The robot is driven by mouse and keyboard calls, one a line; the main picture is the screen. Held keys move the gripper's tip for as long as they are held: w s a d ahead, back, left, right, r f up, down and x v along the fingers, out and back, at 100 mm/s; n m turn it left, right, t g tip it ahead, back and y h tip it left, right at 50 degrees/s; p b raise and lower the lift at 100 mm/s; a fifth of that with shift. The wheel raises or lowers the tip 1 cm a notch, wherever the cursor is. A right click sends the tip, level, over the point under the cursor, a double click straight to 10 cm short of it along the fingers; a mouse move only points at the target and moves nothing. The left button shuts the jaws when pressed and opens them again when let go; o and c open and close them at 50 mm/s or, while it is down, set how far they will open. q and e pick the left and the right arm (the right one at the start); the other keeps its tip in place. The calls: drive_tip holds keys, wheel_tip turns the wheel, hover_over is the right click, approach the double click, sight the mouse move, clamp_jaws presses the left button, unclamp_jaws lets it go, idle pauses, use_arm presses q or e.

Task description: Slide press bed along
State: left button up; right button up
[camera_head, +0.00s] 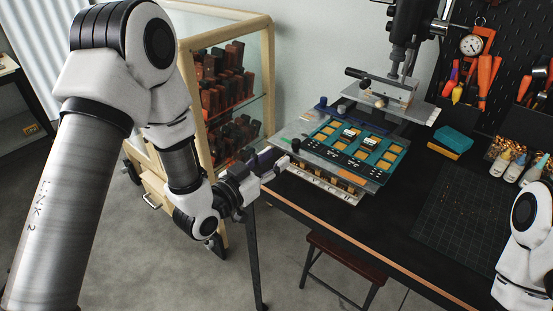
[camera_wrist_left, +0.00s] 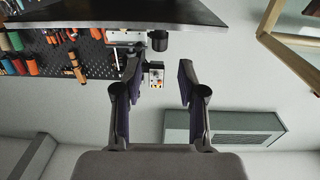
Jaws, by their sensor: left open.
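The press bed (camera_head: 372,185) is a flat metal plate at the front left of the stamping press (camera_head: 400,40). It carries a teal tray (camera_head: 392,160) with several yellow squares and dark blocks. My left gripper (camera_head: 280,160) is just left of the bed's left side; I cannot tell whether it touches. In the left wrist view my left gripper (camera_wrist_left: 158,75) has its two dark fingers apart with nothing between them. My right gripper is out of view; only part of my right arm shows.
A glass-sided wooden cabinet (camera_head: 262,85) with dark red blocks stands behind my left arm. A stool (camera_head: 345,256) is at the black table's front. A pegboard (camera_head: 505,45) holds tools.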

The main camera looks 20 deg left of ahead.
sight(293, 145)
use_arm(q)
drive_tip(key=shift+w+d, duration=0.15)
drive_tip(key=shift+w, duration=0.15)
drive_tip(key=x, duration=0.6)
drive_tip(key=shift+w, duration=0.15)
clamp_jaws()
drive_tip(key=shift+w+d, duration=0.15)
drive_tip(key=shift+w, duration=0.35)
drive_tip(key=shift+o, duration=1.1)
unclamp_jaws()
